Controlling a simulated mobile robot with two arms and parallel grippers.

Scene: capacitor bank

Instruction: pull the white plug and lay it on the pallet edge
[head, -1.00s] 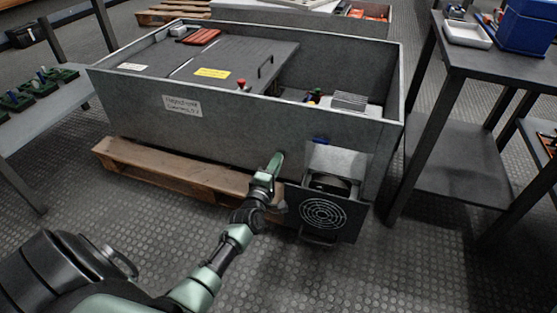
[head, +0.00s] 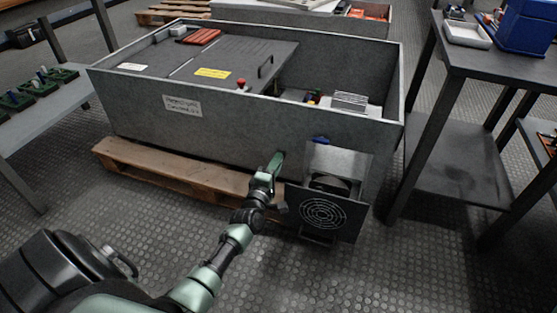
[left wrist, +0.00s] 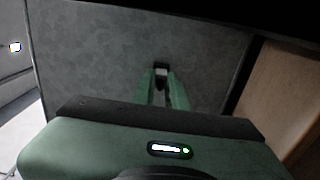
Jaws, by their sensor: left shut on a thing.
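My left gripper (head: 276,163) is at the front wall of the grey metal cabinet (head: 235,133), just left of the fan unit. In the left wrist view its two green fingers (left wrist: 162,84) are closed in on a small pale piece with a dark surround (left wrist: 162,71), which looks like the white plug at the wall. Whether it is still seated in the wall, I cannot tell. In the head view the plug is hidden by the gripper. The wooden pallet (head: 165,163) lies under the cabinet, its front edge sticking out below the gripper. My right gripper is not in view.
A fan unit (head: 325,212) with a round grille sticks out from the cabinet close to the right of my gripper. A dark table (head: 490,62) stands at the right, a grey bench (head: 40,120) at the left. The floor in front is clear.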

